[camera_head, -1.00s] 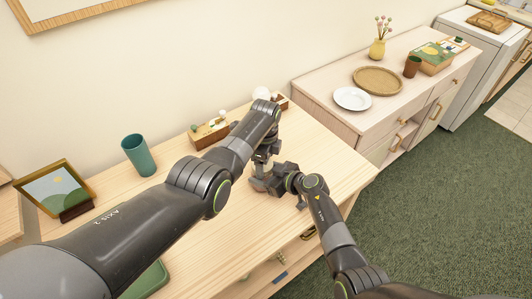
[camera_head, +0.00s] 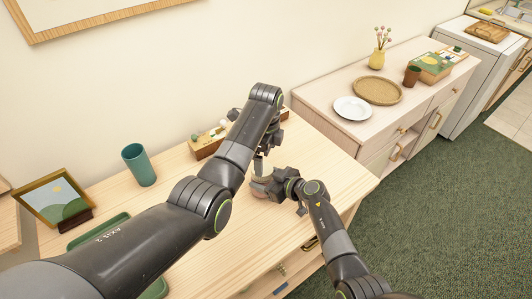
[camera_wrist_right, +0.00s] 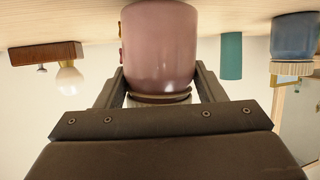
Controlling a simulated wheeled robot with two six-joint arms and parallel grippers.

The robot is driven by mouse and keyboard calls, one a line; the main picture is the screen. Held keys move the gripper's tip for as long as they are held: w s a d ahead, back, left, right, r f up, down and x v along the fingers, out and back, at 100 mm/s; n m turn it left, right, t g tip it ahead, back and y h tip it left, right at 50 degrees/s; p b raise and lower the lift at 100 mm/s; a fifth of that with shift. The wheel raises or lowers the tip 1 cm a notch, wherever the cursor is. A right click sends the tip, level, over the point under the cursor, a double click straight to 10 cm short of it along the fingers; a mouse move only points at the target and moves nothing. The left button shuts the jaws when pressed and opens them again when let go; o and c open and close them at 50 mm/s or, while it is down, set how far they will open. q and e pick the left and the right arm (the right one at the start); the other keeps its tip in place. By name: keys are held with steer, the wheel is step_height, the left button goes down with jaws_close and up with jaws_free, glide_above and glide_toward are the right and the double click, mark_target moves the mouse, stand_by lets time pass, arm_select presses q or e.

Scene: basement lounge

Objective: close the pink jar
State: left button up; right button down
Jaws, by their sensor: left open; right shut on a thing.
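In the right wrist view, which shows the table at the top, the pink jar (camera_wrist_right: 160,45) sits between the two fingers of my right gripper (camera_wrist_right: 160,88). The gripper is shut on it. A dark and gold band and a pale strip show at the jar's end nearest the gripper's palm. I cannot tell if a lid is on it. In the head view my right gripper (camera_head: 265,186) is low over the table, and the jar is mostly hidden by the grippers. My left gripper (camera_head: 262,166) points down, open, just above and beside the right one.
On the table (camera_head: 215,240) stand a teal cup (camera_head: 138,165), a picture frame (camera_head: 55,200), a green tray (camera_head: 95,233) and a wooden box (camera_head: 207,143). A blue jar with a ribbed cream lid (camera_wrist_right: 292,68) shows in the right wrist view. The table's front middle is clear.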

arm_select(q)
steer(key=shift+d, duration=0.1)
arm_select(e)
steer(key=shift+c, duration=1.3)
jaws_free()
arm_select(q)
steer(key=shift+r, duration=0.1)
arm_select(e)
steer(key=shift+s, duration=0.1)
arm_select(q)
steer(key=shift+r, duration=0.1)
arm_select(e)
steer(key=shift+s+d+r, duration=0.1)
steer(key=shift+d, duration=0.1)
arm_select(q)
steer(key=shift+r+p, duration=0.85)
steer(key=shift+p, duration=0.1)
arm_select(e)
steer(key=v, duration=1.6)
steer(key=shift+s+d+r, duration=0.2)
steer(key=shift+d+r, duration=0.05)
steer(key=shift+d, duration=0.05)
